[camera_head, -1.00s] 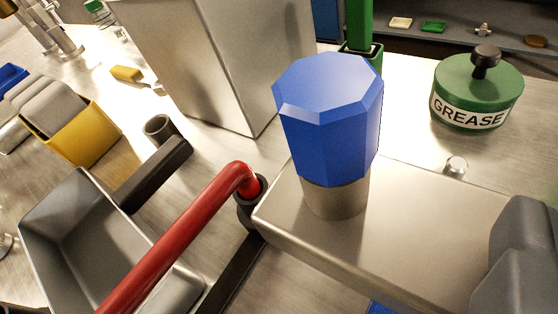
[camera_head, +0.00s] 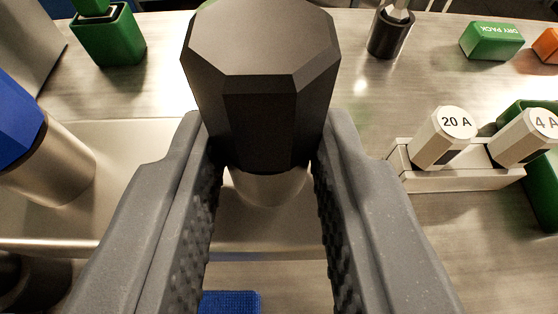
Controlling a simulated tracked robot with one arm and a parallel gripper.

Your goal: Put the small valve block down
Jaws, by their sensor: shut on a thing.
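The valve block is a steel block (camera_head: 118,145) with a blue knob (camera_head: 18,120) on a steel stem at the left. A large black eight-sided knob (camera_head: 262,75) on a short steel stem stands in the picture's middle, on what looks like the same block. My gripper (camera_head: 265,135) has its two grey ridged fingers on either side of the black knob, shut on it. The fingers hide parts of the block. I cannot tell whether the block's underside touches the bench.
A blue mat piece (camera_head: 230,302) shows below, between the fingers. Two fuse-like plugs, "20 A" (camera_head: 442,138) and "4 A" (camera_head: 525,138), stand in a holder at the right. A black holder (camera_head: 390,35), green DRY PACK box (camera_head: 492,41) and green cup (camera_head: 108,38) stand behind.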

